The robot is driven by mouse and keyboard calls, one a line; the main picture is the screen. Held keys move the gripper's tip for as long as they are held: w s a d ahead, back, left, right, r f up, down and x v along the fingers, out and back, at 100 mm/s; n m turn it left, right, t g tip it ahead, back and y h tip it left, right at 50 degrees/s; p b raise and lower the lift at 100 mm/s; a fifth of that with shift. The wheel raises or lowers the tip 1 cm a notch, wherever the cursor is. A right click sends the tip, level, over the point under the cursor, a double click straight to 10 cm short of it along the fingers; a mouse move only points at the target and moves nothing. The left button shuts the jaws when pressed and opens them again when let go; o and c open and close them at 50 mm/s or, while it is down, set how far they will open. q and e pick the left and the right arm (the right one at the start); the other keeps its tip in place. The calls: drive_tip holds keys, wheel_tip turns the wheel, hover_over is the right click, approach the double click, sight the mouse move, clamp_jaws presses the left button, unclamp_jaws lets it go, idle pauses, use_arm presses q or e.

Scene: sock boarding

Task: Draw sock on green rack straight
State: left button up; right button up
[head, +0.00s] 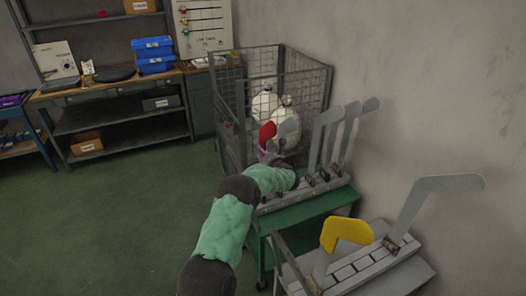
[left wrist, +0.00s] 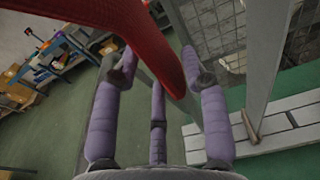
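A red sock (head: 267,132) is on an upright form at the left end of the green rack (head: 305,208). In the left wrist view the red sock (left wrist: 160,38) runs from the upper left down between my finger ends. My left gripper (left wrist: 158,62) has its purple fingers spread around the sock and looks open; whether a finger touches it I cannot tell. In the head view my left arm reaches over the rack, and the gripper is mostly hidden behind its wrist. The sock's lower end is partly hidden there. My right gripper is not in view.
Several bare grey forms (head: 328,135) stand along the green rack. A nearer grey rack (head: 365,268) carries a yellow sock (head: 346,232) and a bare form (head: 430,200). A wire cage (head: 228,95) with white bundles stands behind. Open green floor lies left.

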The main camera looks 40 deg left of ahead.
use_arm(q)
drive_tip(key=shift+r, duration=0.3)
drive_tip(key=f+v, duration=0.1)
drive_tip(key=v, duration=0.7)
drive_tip(key=shift+s+d, duration=0.2)
drive_tip(key=shift+d, duration=0.2)
idle(0.3)
